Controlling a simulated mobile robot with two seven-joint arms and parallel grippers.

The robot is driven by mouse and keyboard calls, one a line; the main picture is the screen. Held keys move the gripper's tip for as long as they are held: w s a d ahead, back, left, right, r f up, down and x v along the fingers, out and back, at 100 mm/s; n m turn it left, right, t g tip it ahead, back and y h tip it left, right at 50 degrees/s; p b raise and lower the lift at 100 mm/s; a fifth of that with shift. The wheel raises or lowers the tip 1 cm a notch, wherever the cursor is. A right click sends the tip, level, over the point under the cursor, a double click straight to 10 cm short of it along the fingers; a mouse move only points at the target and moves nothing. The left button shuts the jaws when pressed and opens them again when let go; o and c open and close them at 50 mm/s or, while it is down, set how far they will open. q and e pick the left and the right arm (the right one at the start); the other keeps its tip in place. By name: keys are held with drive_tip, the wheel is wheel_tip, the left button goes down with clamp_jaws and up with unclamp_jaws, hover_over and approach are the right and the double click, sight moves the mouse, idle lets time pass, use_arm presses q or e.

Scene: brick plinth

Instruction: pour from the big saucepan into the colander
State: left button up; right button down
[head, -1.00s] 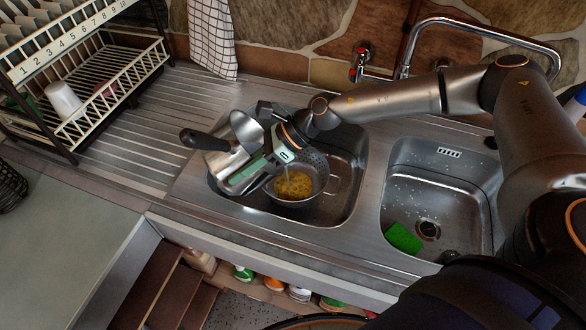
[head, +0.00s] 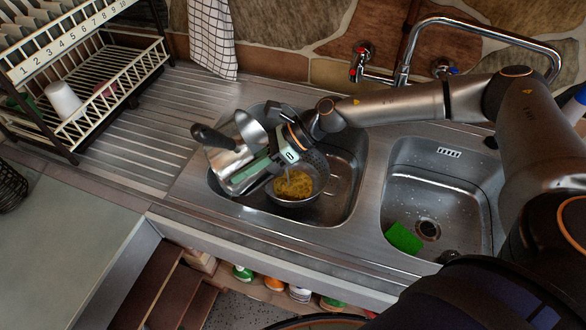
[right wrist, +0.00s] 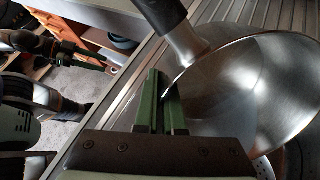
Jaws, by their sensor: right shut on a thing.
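The big saucepan (head: 228,166) is steel with a black handle and is tipped steeply over the left sink basin. My right gripper (head: 258,172) is shut on its rim. In the right wrist view the green fingers (right wrist: 162,105) pinch the wall near the handle, and the shiny pan (right wrist: 235,85) fills the right side. The colander (head: 318,170), a perforated steel bowl, sits in the left basin below the gripper, partly hidden by it. Yellow food (head: 293,184) lies in it, with some at the pouring spot. My left gripper (right wrist: 88,57) shows small in the right wrist view, its opening unclear.
The right basin (head: 450,185) holds a green sponge (head: 403,237). The tap (head: 403,72) arches behind the sinks. A dish rack (head: 95,95) with a white cup (head: 63,99) stands at the left. The ribbed drainboard (head: 150,125) between rack and basin is clear.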

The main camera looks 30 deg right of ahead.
sight(278, 176)
drive_tip(key=shift+s+d+t+y, duration=0.15)
drive_tip(key=shift+d+t+y, duration=0.15)
drive_tip(key=shift+d+y, duration=0.9)
idle(1.8)
drive_tip(key=shift+s+d+r+y, duration=0.25)
drive_tip(key=shift+d+y, duration=0.2)
drive_tip(key=shift+d, duration=0.25)
drive_tip(key=shift+s+d+r+y, duration=0.1)
drive_tip(key=shift+d+r+y, duration=0.3)
drive_tip(key=shift+d, duration=0.3)
drive_tip(key=shift+d+f+b, duration=0.1)
drive_tip(key=shift+f+b, duration=0.15)
drive_tip(key=shift+b, duration=0.2)
drive_tip(key=shift+s+d+f+t+y+b, duration=0.15)
drive_tip(key=shift+d+y+b, duration=0.3)
drive_tip(key=shift+b, duration=1)
drive_tip(key=shift+s+d+f+t+y+b, duration=0.15)
drive_tip(key=shift+d+y+b, duration=0.3)
drive_tip(key=shift+b, duration=0.95)
drive_tip(key=d+y+b, duration=0.1)
drive_tip(key=b, duration=0.1)
drive_tip(key=d+r+y+b, duration=0.1)
drive_tip(key=b, duration=0.2)
drive_tip(key=shift+s, duration=0.1)
drive_tip(key=shift+s+d+r+t+y+b, duration=0.1)
drive_tip(key=shift+d+r+t+y+b, duration=0.25)
drive_tip(key=shift+b, duration=0.65)
